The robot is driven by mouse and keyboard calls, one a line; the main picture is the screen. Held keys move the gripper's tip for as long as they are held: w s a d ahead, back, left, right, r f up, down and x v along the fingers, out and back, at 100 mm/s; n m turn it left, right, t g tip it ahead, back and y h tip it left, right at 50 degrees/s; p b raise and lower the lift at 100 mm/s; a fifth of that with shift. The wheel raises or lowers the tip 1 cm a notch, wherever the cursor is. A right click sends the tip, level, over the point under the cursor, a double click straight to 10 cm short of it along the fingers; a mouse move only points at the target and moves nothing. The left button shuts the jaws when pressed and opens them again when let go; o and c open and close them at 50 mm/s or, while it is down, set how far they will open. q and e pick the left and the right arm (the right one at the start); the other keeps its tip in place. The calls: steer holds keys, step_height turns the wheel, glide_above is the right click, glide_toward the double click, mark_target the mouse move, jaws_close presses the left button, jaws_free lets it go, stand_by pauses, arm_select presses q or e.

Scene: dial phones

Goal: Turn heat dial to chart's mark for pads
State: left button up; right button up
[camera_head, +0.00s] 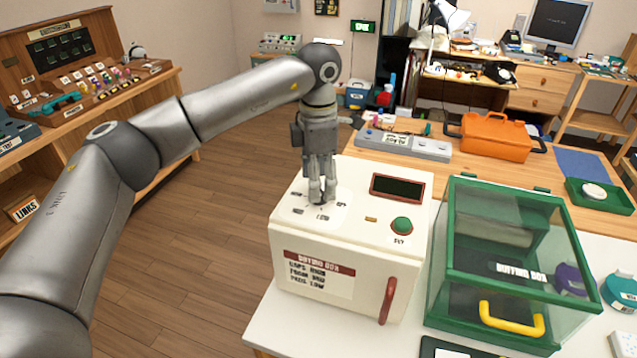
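The heat dial (320,203) is a small dark knob on a pale round plate on top of the cream drying box (365,247). Printed labels stand around it, too small to read surely. The chart (318,274) is on the box's front under a red "drying box" heading; its lines seem to read caps high, a middle line with mid, and pads low. My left gripper (322,192) points straight down at the dial, fingertips at or around it. The fingers mostly hide the knob and its pointer, and I cannot tell whether they grip it. My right gripper is out of view.
On the box top are a dark display (397,188) and a green button (401,224); a red handle (388,300) is on its front. A green-framed clear case (510,260) stands close at the right. An orange toolbox (495,136) and a grey panel (403,145) are behind.

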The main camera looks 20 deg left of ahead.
arm_select(q)
step_height(320, 180, up, 11)
steer(key=shift+f, duration=0.2)
stand_by(0.3)
